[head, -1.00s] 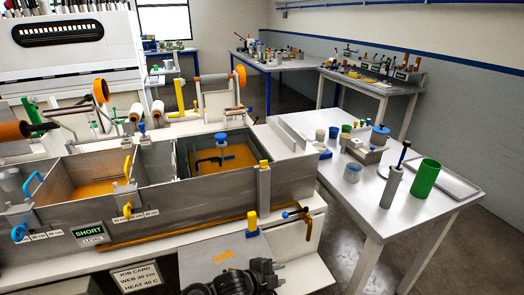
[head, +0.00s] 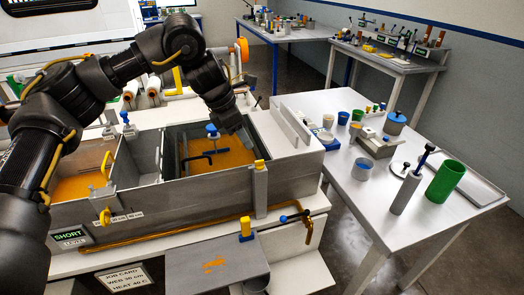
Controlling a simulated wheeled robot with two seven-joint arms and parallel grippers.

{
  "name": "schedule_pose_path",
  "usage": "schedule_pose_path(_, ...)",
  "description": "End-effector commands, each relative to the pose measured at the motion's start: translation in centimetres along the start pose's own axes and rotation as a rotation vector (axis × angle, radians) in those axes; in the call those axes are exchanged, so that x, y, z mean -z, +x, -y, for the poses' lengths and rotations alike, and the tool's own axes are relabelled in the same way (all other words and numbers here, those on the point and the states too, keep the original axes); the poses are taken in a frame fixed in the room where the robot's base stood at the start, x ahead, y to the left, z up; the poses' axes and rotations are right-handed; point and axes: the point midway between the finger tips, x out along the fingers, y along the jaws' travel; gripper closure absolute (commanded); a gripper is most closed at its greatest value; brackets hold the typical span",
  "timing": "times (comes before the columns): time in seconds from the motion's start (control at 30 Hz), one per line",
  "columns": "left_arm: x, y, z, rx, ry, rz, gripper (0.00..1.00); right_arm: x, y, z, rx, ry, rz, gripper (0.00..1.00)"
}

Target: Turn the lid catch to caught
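The steel resin bath (head: 190,195) has two open compartments with orange resin showing. No part is clearly marked as the lid catch. A grey upright with a yellow top (head: 260,166) stands at the bath's front right corner, and a yellow handle (head: 105,215) is on the front wall further left. My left gripper (head: 243,138) points down at the back right of the right compartment, behind the yellow-topped upright and apart from it. Its fingers are dark and small here, so I cannot tell whether they are open. My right gripper is out of view.
A blue-topped stirrer (head: 211,131) stands in the right compartment. A blue-ended lever (head: 285,218) and a yellow block with a blue base (head: 246,229) are in front of the bath. The side table (head: 350,215) holds a green cup (head: 445,181) and several jars.

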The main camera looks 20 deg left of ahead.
Motion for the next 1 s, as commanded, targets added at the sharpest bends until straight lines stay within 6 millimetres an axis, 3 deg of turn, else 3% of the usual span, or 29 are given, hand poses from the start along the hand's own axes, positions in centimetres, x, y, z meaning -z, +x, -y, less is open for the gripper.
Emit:
schedule_pose_path(0.13, 0.0, -1.2, -0.3, -0.005, 0.019, -0.02, 0.7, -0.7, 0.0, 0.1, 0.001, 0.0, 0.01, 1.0)
schedule_pose_path(0.3, -0.4, -0.6, -0.2, 0.0, 0.025, -0.021, 0.7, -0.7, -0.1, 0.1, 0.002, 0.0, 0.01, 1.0)
schedule_pose_path(0.8, -0.2, 7.4, -0.2, 0.001, 0.021, -0.02, 0.7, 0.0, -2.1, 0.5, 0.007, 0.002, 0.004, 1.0)
schedule_pose_path(1.0, -0.2, 9.3, -0.2, -0.001, 0.022, -0.018, 0.7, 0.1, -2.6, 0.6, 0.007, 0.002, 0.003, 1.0)
